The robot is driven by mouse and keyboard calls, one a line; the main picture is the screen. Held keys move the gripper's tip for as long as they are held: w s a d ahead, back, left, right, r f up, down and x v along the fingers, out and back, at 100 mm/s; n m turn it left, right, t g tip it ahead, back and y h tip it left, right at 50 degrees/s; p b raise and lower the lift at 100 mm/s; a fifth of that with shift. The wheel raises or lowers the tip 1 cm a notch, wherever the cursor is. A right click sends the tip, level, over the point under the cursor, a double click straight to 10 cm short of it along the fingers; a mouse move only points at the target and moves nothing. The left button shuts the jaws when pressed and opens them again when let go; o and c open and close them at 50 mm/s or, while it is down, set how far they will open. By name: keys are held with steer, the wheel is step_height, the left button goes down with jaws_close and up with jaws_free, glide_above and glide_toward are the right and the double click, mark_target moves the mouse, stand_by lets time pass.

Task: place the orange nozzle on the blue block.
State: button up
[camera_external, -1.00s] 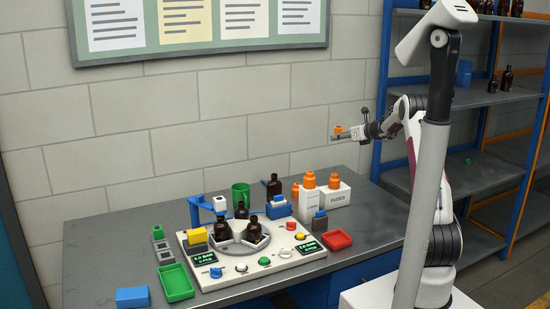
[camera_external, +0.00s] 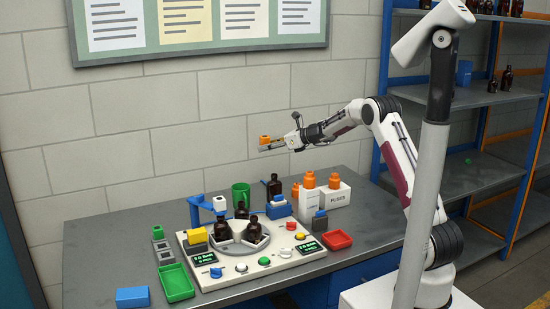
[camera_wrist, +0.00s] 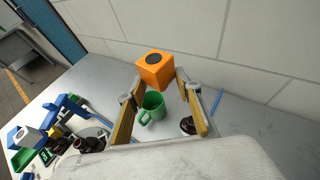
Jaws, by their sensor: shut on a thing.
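My gripper (camera_external: 270,146) is raised above the back of the table and is shut on the orange nozzle (camera_external: 265,139). In the wrist view the nozzle (camera_wrist: 155,72) is a small orange block with a dark round hole on top, held between the fingertips (camera_wrist: 157,84). The blue block (camera_external: 132,297) lies flat on the table's front left corner, far below and to the left of my gripper. I cannot make it out in the wrist view.
A white station (camera_external: 225,262) with brown bottles (camera_external: 241,211), buttons and a blue arm fills the table's middle. A green mug (camera_external: 241,193) stands behind it. A green tray (camera_external: 175,282) lies near the blue block; a red tray (camera_external: 337,239) lies right. Orange-capped white containers (camera_external: 335,196) stand behind.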

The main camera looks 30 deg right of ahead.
steer(key=s+a+n+g+y, duration=0.2)
steer(key=s+a+n, duration=0.15)
steer(key=a, duration=1.45)
steer(key=n+g+y, duration=0.3)
steer(key=n+g, duration=0.4)
steer(key=g, duration=0.2)
glide_above(147, 289)
step_height(147, 289, down, 11)
steer(key=shift+f, duration=3.15)
